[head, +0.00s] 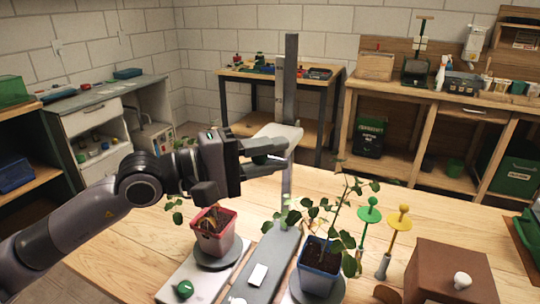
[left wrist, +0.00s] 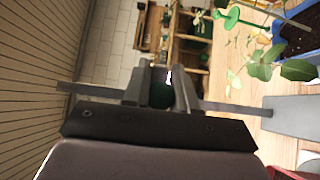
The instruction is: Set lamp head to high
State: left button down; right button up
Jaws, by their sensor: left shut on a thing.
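The pale lamp head (head: 283,131) is at about mid-height on the upright grey post (head: 291,70), with bare post above it. My left gripper (head: 278,152) comes in from the left with its fingers at the near lower side of the lamp head. It is shut on the lamp head, though the contact is partly hidden. In the left wrist view the fingers (left wrist: 160,88) are close together with a narrow gap; what is between them is hard to make out. My right gripper is not in view.
Below stand a red pot (head: 214,242) with a seedling and a blue pot (head: 320,268) with a taller leafy plant. A green stake (head: 369,214), a yellow stake (head: 401,222) and a brown box (head: 450,272) are to the right. A green knob (head: 183,288) is at the front left.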

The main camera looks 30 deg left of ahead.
pick_arm(q)
notch_tip(320, 180, up, 12)
jog(key=p, duration=0.3)
jog(key=shift+r+p, duration=0.15)
jog(key=shift+p, duration=0.2)
jog(key=c, duration=1)
grip_release()
jog(key=shift+r, duration=0.1)
jog(key=shift+o, duration=0.5)
jog(key=shift+f, duration=0.2)
jog(key=b+v, duration=0.5)
jog(key=v, duration=0.2)
